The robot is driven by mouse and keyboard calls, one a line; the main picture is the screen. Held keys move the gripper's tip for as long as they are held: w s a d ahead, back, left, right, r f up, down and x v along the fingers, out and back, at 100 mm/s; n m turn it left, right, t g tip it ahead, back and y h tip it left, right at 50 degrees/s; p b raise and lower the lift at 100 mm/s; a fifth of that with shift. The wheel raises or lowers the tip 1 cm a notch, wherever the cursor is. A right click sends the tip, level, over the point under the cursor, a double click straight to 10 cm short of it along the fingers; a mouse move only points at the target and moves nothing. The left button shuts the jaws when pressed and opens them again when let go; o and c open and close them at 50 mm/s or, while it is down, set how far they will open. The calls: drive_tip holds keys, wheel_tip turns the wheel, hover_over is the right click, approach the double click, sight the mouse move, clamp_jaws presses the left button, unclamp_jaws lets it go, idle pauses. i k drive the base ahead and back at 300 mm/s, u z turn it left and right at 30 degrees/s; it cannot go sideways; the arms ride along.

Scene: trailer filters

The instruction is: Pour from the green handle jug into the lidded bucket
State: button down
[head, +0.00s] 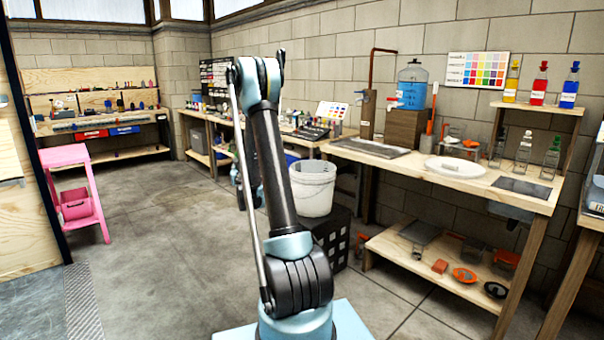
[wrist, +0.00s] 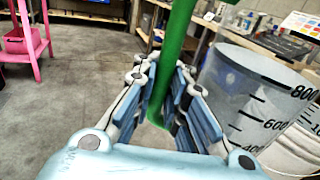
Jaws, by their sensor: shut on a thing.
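My gripper (wrist: 168,105) is shut on the green handle (wrist: 181,40) of a clear grey jug with dark volume marks (wrist: 238,88). The jug hangs to the right of the fingers in the wrist view and looks close to upright. I cannot tell how much is in it. A white bucket (head: 312,190) stands on a black crate, right of my arm in the head view; its top looks open. Part of the bucket shows behind the jug in the wrist view (wrist: 288,152). In the head view my arm mostly hides the gripper and jug.
The black crate (head: 332,238) stands on the floor. The concrete floor between is clear.

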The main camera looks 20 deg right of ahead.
sight(312, 180)
drive_tip(key=u, duration=0.25)
drive_tip(key=k, duration=0.5)
drive_tip(key=u, duration=0.25)
drive_tip(key=i, duration=1.2)
drive_tip(key=z, duration=0.35)
drive_tip(key=i, duration=0.75)
drive_tip(key=z, duration=0.2)
